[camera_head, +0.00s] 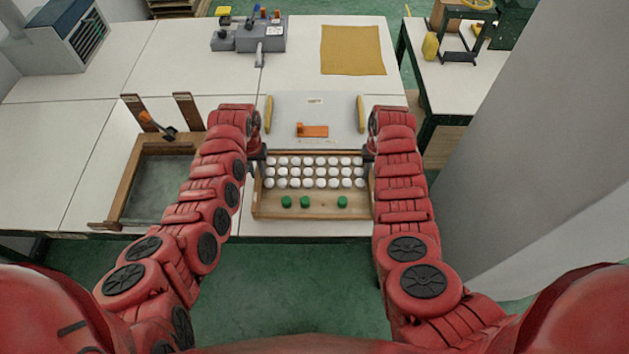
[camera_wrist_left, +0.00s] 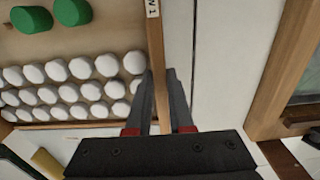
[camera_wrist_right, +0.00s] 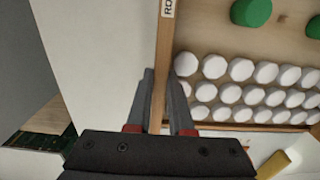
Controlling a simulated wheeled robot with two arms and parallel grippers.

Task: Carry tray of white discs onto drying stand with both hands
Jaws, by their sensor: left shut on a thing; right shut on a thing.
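The wooden tray (camera_head: 270,208) holds rows of white discs (camera_head: 315,172) and three green discs (camera_head: 304,202) near its front. It is near the table's front edge; I cannot tell whether it touches the table. My left gripper (camera_head: 259,156) is shut on the tray's left wall, which shows between its fingers (camera_wrist_left: 160,98) in the left wrist view. My right gripper (camera_head: 369,154) is shut on the right wall, between its fingers (camera_wrist_right: 160,97) in the right wrist view. A pale panel (camera_head: 290,105) with yellow side bars lies just behind; I cannot tell whether it is the drying stand.
A wooden-framed basin (camera_head: 130,185) with dark uprights stands left of my left arm. An orange block (camera_head: 312,130) lies on the panel. A grey device (camera_head: 255,38) and mustard cloth (camera_head: 352,50) are at the back. The white table (camera_head: 70,130) is largely clear further left.

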